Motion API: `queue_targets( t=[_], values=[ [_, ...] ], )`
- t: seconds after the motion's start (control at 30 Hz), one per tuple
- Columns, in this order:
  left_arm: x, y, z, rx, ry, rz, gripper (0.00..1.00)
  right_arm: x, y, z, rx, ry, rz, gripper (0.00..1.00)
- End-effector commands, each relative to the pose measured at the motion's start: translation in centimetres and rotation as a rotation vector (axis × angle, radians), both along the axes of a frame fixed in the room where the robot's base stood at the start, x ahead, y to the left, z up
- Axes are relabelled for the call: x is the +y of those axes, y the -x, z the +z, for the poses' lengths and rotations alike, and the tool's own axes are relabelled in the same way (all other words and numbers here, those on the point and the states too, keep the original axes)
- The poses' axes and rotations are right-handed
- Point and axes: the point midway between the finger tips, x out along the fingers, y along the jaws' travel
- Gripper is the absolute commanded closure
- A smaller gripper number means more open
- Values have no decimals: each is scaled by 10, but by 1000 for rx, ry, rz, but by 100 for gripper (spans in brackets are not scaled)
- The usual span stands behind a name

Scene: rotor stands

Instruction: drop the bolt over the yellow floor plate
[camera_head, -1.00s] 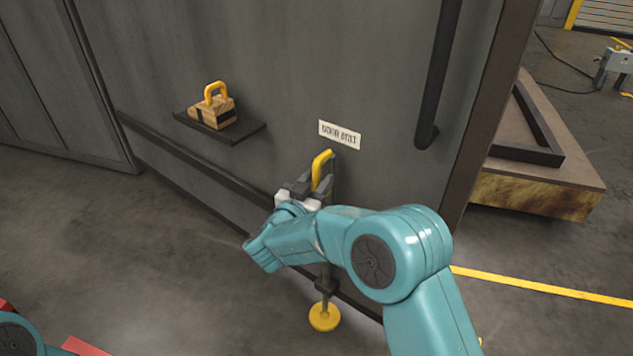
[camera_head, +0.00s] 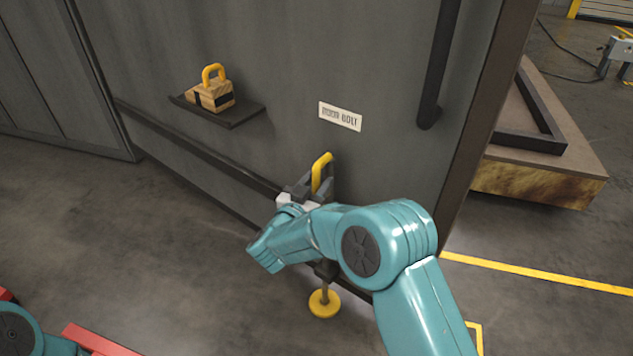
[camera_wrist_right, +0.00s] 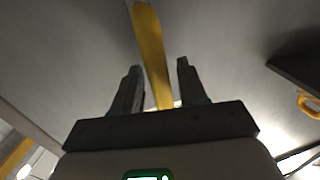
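The door bolt is a dark upright rod with a yellow handle (camera_head: 322,172) on the grey door, under a "DOOR BOLT" label. Its lower rod (camera_head: 324,289) comes down through a dark guide to the round yellow floor plate (camera_head: 324,304). My forearm hides the middle of the rod. My left gripper is out of view.
A dark shelf (camera_head: 240,117) on the door at left carries a wooden block (camera_head: 211,97) with a yellow handle. A long dark door handle (camera_head: 437,70) is at upper right. A low platform (camera_head: 540,180) stands right of the door.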

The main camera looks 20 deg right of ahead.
Motion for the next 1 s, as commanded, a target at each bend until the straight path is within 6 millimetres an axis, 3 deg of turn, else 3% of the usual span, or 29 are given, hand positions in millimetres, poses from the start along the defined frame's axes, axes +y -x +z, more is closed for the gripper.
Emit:
queue_targets(
  t=[0.27,0.43,0.8,1.0],
  values=[
    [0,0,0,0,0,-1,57,0,0,1,-1,0,0,57],
    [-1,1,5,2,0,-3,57,12,11,3,1,1,3,57],
    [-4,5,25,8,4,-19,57,76,80,4,1,4,6,57],
    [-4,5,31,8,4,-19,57,101,108,2,1,2,4,57]
  ],
)
